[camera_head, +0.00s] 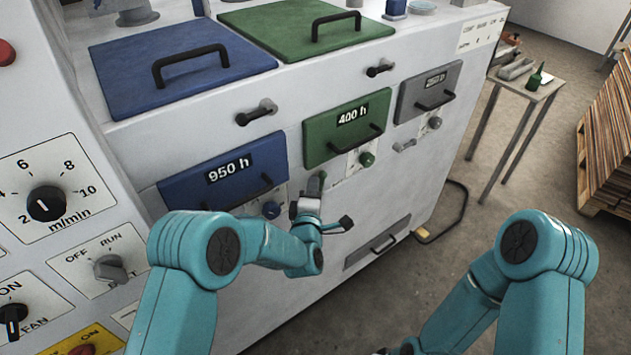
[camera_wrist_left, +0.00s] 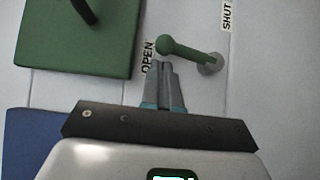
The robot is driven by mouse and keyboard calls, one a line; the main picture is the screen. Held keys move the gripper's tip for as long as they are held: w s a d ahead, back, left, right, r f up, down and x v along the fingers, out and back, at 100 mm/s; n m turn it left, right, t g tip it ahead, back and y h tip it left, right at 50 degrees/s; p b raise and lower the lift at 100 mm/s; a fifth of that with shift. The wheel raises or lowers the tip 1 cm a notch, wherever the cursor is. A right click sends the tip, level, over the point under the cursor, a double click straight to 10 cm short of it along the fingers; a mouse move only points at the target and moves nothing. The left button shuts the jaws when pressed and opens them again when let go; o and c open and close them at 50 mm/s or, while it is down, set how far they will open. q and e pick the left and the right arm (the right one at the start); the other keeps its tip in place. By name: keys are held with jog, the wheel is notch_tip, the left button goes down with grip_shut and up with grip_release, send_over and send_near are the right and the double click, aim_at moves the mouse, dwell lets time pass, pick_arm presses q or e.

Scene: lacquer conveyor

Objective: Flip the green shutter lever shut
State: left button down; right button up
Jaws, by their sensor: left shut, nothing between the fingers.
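The green shutter lever (camera_wrist_left: 183,49) shows in the left wrist view, below the green panel. Its round knob end lies to the left, by the OPEN label (camera_wrist_left: 148,56). Its grey pivot (camera_wrist_left: 210,64) is to the right, under the SHUT label (camera_wrist_left: 227,15). My left gripper (camera_wrist_left: 164,66) is shut and empty, its fingertips just below the knob end; I cannot tell if they touch it. In the head view the lever (camera_head: 317,183) shows small and partly hidden by my left gripper (camera_head: 309,200).
The green panel marked 400 h (camera_head: 330,147) has a handle and a green knob (camera_head: 367,159) below it. The blue panel (camera_head: 220,187) is to its left, the grey panel (camera_head: 410,102) to its right. A small table (camera_head: 545,88) and a stacked pallet (camera_head: 608,135) stand farther right.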

pick_arm(q)
jog(key=shift+w+d, duration=0.25)
jog(key=shift+w, duration=0.05)
pick_arm(e)
jog(key=shift+r, duration=0.15)
